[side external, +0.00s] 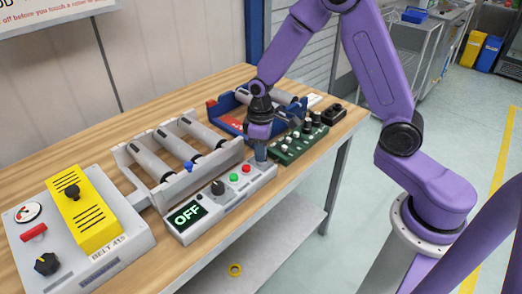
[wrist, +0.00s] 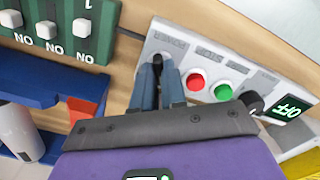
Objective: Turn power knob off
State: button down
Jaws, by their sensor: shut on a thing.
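The grey control panel (side external: 205,222) lies along the front of the table, with a lit display (side external: 188,214) reading OFF at its left end. My gripper (side external: 261,157) points down at the panel's right end. In the wrist view my gripper (wrist: 158,72) has its two fingers shut around the black power knob (wrist: 157,60), beside the label POWER. The fingers hide the knob's sides, and in the side view they cover it. The display also shows in the wrist view (wrist: 289,109), reading OFF.
A red button (side external: 246,169), a green button (side external: 234,178) and a black lever knob (side external: 217,187) sit on the same panel. A green switch box (side external: 292,148) is close on the right. A roller unit (side external: 180,150) stands behind; a yellow-topped box (side external: 85,215) is at left.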

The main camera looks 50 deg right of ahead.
jog(key=shift+n, duration=1.2)
jog(key=c, duration=1.2)
grip_release()
notch_tip(320, 180, up, 17)
jog(key=shift+r, duration=0.2)
